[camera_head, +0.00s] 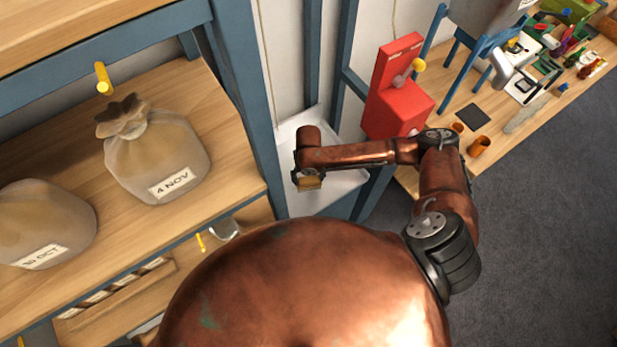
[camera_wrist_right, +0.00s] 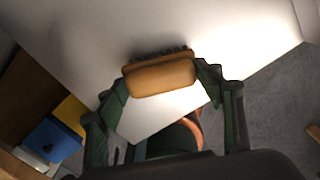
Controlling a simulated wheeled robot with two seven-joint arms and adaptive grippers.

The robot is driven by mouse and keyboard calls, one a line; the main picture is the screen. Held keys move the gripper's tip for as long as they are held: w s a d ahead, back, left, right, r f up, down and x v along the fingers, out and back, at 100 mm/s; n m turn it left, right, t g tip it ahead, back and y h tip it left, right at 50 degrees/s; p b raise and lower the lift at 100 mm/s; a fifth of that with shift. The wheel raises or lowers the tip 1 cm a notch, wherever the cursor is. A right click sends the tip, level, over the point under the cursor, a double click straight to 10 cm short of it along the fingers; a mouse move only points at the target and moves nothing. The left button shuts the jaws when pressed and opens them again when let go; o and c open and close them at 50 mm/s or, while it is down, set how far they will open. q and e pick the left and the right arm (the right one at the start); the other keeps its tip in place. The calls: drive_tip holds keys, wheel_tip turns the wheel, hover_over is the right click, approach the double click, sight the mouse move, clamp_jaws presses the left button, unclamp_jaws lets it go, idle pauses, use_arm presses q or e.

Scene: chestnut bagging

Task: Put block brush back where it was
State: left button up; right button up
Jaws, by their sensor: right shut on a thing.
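The block brush (camera_head: 311,184) has a tan wooden block, and its dark bristles show along the far edge in the right wrist view (camera_wrist_right: 160,78). My right gripper (camera_head: 304,174) holds it in front of a pale white surface (camera_head: 335,190) between blue posts. In the right wrist view the two green fingers press on the ends of the block. I cannot tell whether the bristles touch the white surface. My left gripper is not in view.
Wooden shelves at left hold tied sacks, one labelled "4 NOV" (camera_head: 157,160), with a yellow peg (camera_head: 103,79) above. A red machine (camera_head: 397,95) stands on the cluttered bench behind my right arm. Grey floor (camera_head: 540,210) is open at right.

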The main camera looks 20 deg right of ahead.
sight(308, 179)
drive_tip(key=shift+w+f, duration=0.1)
drive_tip(key=shift+f, duration=0.1)
drive_tip(key=o, duration=0.9)
drive_tip(key=shift+o, duration=0.6)
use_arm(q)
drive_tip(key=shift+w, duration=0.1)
use_arm(e)
wheel_tip(308, 179, up, 12)
